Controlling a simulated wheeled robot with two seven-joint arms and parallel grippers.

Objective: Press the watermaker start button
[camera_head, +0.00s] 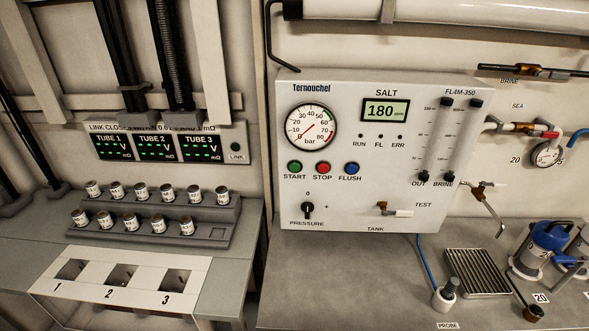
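The watermaker panel (340,240) is a white box on the wall in the middle of the view. Its green START button (295,167) sits at the panel's lower left, below the round pressure gauge (311,126). The red STOP button (323,168) and the blue FLUSH button (352,168) are to its right in the same row. The SALT display (385,111) reads 180. The RUN, FL and ERR lamps beneath it look dark. The gauge needle points low, near the zero end. Neither of my grippers shows in the head view.
A black PRESSURE knob (308,209) and a TANK/TEST valve (383,208) are low on the panel. A grey rack (215,217) with several small canisters stands left. A drain grate (476,272), a probe holder (446,294) and blue-topped hardware (546,240) stand right. The counter before the panel is clear.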

